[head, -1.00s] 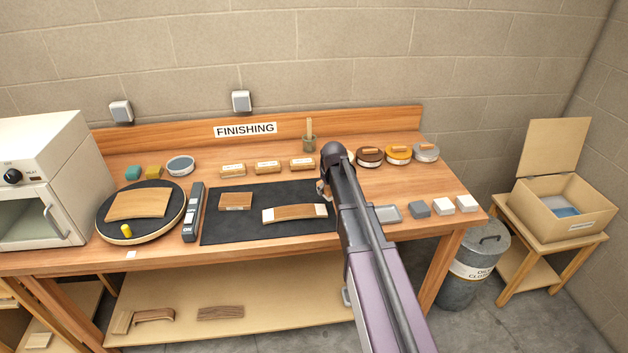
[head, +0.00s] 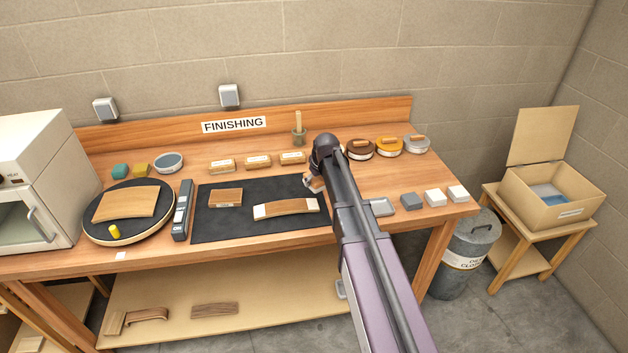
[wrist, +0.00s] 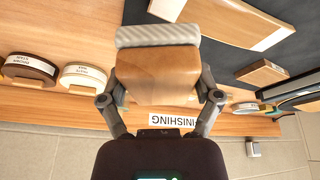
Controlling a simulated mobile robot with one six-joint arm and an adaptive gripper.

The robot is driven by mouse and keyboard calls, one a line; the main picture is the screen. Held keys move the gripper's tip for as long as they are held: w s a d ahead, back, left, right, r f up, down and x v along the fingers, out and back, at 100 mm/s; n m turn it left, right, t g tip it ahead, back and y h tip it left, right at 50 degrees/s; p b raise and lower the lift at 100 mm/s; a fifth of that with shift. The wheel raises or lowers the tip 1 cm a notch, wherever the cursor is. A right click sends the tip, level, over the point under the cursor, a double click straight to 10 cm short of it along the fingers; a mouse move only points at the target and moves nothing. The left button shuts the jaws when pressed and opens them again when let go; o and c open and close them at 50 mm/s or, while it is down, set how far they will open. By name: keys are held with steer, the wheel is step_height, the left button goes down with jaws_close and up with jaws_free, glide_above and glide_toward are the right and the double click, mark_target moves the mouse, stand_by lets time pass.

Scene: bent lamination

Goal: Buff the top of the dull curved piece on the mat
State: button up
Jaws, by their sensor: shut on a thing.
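The curved wooden piece (head: 288,208) lies on the dark mat (head: 240,227), right of a small wooden block (head: 226,197). My gripper (head: 313,184) is just behind the mat's right part, mostly hidden by my arm in the head view. In the wrist view, my gripper (wrist: 163,98) is shut on a wooden block (wrist: 165,75) with a ribbed pale pad (wrist: 158,35) on its far face. The pad is apart from the curved piece.
Several tins (head: 389,146) stand behind my arm at the back right. A pot with a stick (head: 299,133) and labelled blocks (head: 258,161) line the back. A turntable (head: 98,232) stands at left.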

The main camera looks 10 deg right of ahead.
steer(key=shift+a, duration=0.25)
stand_by(0.3)
steer(key=b, duration=0.6)
glide_above(312, 202)
steer(key=s, duration=0.1)
steer(key=shift+s+d+f, duration=0.1)
steer(key=shift+d+f, duration=0.05)
steer(key=shift+f, duration=1.35)
steer(key=shift+s+d+f, duration=0.1)
steer(key=shift+d+f, duration=0.05)
steer(key=shift+f, duration=1.3)
steer(key=shift+f+b, duration=1.15)
steer(key=shift+a, duration=0.1)
steer(key=shift+a+r, duration=0.1)
steer(key=shift+a, duration=1.3)
steer(key=shift+d, duration=0.1)
steer(key=shift+d+r, duration=0.1)
steer(key=shift+d, duration=1.35)
steer(key=shift+a, duration=0.1)
